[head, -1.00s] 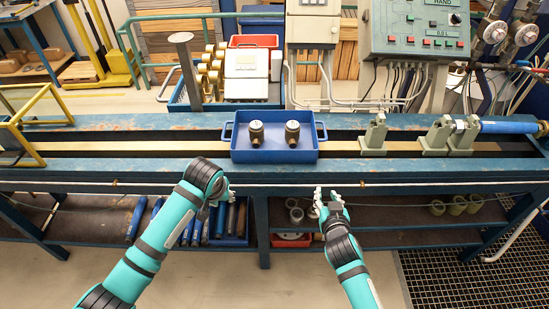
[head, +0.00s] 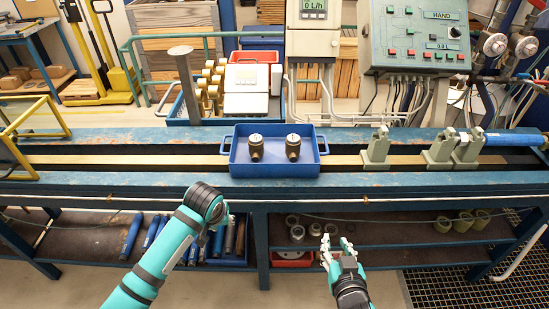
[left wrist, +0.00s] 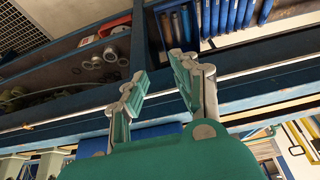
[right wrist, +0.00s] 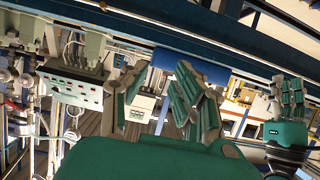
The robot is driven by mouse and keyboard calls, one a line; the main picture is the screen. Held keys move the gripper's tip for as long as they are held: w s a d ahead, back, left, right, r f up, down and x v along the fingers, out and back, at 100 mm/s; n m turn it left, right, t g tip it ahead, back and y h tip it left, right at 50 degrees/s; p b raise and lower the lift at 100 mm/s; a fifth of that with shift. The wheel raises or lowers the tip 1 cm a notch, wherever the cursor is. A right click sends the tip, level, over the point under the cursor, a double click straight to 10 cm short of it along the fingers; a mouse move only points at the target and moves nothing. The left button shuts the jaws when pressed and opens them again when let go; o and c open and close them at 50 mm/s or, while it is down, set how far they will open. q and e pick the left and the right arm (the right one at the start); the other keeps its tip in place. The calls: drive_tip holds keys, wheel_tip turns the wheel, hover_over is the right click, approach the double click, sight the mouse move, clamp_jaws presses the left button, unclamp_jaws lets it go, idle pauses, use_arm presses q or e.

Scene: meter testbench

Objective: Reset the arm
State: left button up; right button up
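My left gripper (head: 221,220) is in front of the bench's front edge, partly hidden behind its own wrist in the head view. In the left wrist view its two fingers (left wrist: 160,90) stand apart with nothing between them. My right gripper (head: 337,250) is lower and further right, in front of the lower shelf. Its fingers (right wrist: 158,105) are spread and empty in the right wrist view. Both grippers are apart from the blue tray (head: 275,172), which sits on the bench with two brass meters (head: 255,148) standing in it.
The blue bench (head: 400,184) spans the view, with grey clamps (head: 376,148) to the right. A yellow frame (head: 30,133) stands at its left end. The lower shelf holds blue tubes (head: 133,235) and metal rings (head: 297,232). A control panel (head: 415,40) is behind. Floor in front is clear.

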drive_tip(key=shift+s+r, duration=0.25)
drive_tip(key=shift+s, duration=0.15)
drive_tip(key=shift+f, duration=0.1)
